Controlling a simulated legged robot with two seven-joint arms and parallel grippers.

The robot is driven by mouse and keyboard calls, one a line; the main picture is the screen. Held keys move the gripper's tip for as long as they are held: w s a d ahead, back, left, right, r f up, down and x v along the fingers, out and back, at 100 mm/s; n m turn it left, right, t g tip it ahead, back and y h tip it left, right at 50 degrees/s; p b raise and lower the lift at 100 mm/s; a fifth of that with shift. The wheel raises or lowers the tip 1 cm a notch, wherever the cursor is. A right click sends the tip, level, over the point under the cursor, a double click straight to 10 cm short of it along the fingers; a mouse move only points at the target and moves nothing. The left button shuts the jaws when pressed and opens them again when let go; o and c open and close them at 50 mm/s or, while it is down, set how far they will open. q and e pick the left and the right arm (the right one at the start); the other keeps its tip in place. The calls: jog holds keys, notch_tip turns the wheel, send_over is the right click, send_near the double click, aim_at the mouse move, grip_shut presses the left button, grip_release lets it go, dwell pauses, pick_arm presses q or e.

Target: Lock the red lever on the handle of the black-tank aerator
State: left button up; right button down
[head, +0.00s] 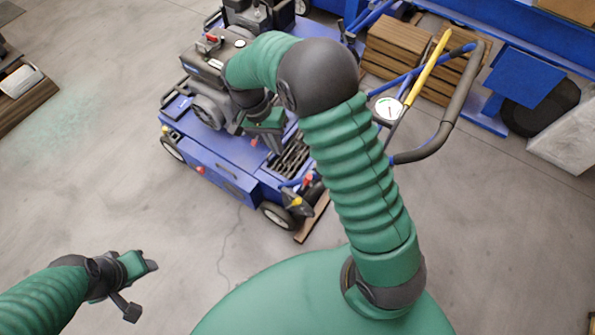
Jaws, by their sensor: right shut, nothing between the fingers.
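A blue aerator (215,160) with a black tank (215,62) stands ahead of me, left of centre. Its looped handle (459,108) with a dark grip reaches out to the right, and a yellow lever (428,66) and a round gauge (388,108) are by it. I cannot make out a red lever on the handle; my arm covers part of the bars. A small red part (212,38) shows on top of the tank. My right gripper (272,140) is shut and empty over the aerator's deck, partly hidden. My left gripper (141,288) is open and empty at lower left, away from the machine.
Another dark machine (258,14) stands behind the aerator. Stacked brown boards (400,48) and a blue rack (540,35) are at the back right. A wooden block (312,218) lies by the near wheel. Floor at left and lower right is clear.

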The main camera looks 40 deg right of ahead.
aim_at(306, 183)
jog(key=shift+w+a+m+h, duration=0.2)
jog(key=shift+a+m+h, duration=0.1)
jog(key=shift+m, duration=0.5)
jog(key=s+d+f+b, duration=0.3)
jog(key=s+d+f, duration=0.1)
jog(key=f, duration=0.6)
jog(key=shift+s+b, duration=0.4)
jog(key=shift+s, duration=0.5)
jog(key=shift+f, duration=0.1)
